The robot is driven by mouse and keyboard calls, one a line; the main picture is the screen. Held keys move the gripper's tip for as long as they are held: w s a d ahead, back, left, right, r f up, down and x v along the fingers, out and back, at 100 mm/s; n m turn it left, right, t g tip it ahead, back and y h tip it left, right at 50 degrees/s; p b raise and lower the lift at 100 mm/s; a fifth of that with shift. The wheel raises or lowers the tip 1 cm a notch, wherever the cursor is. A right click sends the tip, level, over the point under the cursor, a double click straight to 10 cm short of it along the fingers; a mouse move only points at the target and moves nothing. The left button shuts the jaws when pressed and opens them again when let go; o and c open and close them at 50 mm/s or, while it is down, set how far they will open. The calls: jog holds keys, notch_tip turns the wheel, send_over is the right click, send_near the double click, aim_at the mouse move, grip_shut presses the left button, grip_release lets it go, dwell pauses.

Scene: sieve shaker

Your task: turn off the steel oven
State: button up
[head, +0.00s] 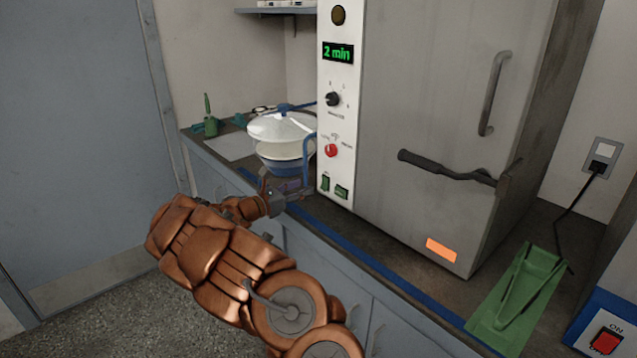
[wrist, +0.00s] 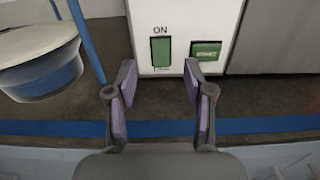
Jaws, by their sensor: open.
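The steel oven (head: 440,110) is a tall grey cabinet with a latch handle and an upright handle on its door. Its white control strip (head: 339,115) shows a lit green "2 min" display, a black knob and a red knob. Two green switches sit at the strip's foot: the left one (wrist: 161,51) has "ON" above it, the right one (wrist: 206,50) is wider, its lettering unreadable. In the head view they are the left switch (head: 325,184) and right switch (head: 342,192). My gripper (wrist: 160,82) is open and empty, its purple-padded fingers before and below the switches. It also shows in the head view (head: 292,192).
A white and blue bowl-like vessel (head: 280,165) stands left of the strip, with a blue upright (head: 307,160) between. A green stand (head: 520,290) lies at right. A separate device with a red "ON" switch (head: 606,341) is at lower right. Blue tape (wrist: 60,128) edges the counter.

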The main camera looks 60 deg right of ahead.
aim_at(324, 178)
jog(key=shift+p+x, duration=0.3)
jog(key=shift+x, duration=3.4)
grip_shut()
